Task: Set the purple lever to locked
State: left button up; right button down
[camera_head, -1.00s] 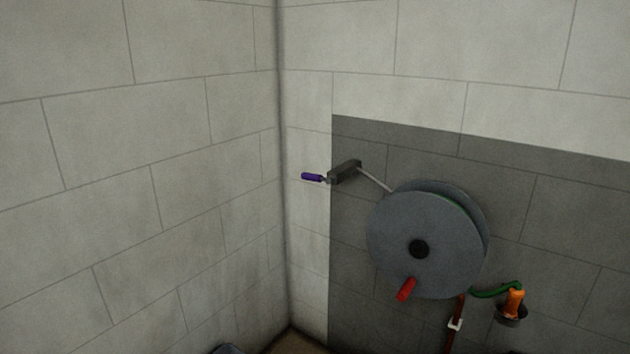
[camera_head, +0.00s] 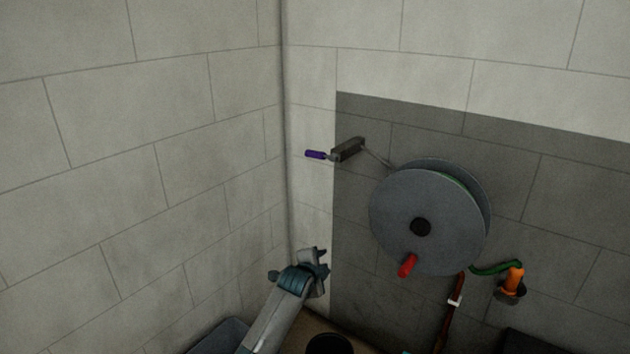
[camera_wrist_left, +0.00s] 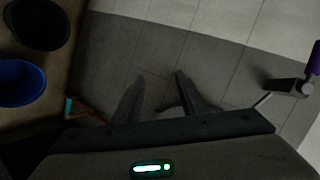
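The purple lever (camera_head: 316,154) sticks out to the left from a dark grey block (camera_head: 348,149) on the wall, close to the corner. It also shows at the right edge of the left wrist view (camera_wrist_left: 315,60), beside its block. My left gripper (camera_head: 322,264) is below the lever in the head view, apart from it. In the left wrist view its two fingers (camera_wrist_left: 157,92) are spread with a gap between them and nothing held. My right gripper is in neither view.
A large grey hose reel (camera_head: 425,215) with a red handle (camera_head: 408,265) is on the wall right of the lever. An orange nozzle (camera_head: 513,281) hangs farther right. A blue cup (camera_wrist_left: 20,82) and a dark one (camera_wrist_left: 40,24) stand at left in the wrist view.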

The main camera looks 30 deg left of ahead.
pick_arm(q)
jog(key=w+a+r+m+t, duration=0.1)
jog(key=a+r, duration=0.2)
jog(key=r, duration=0.6)
jog(key=w+a+r+m+y, duration=0.1)
jog(key=a+r, duration=0.2)
jog(key=r, duration=0.7)
jog(key=w+a+r+t+y, duration=0.1)
jog(key=a+r, duration=0.3)
jog(key=r, duration=0.5)
jog(key=shift+w+r+m+t, duration=0.2)
jog(key=shift+r+m+t, duration=0.1)
jog(key=shift+m, duration=0.1)
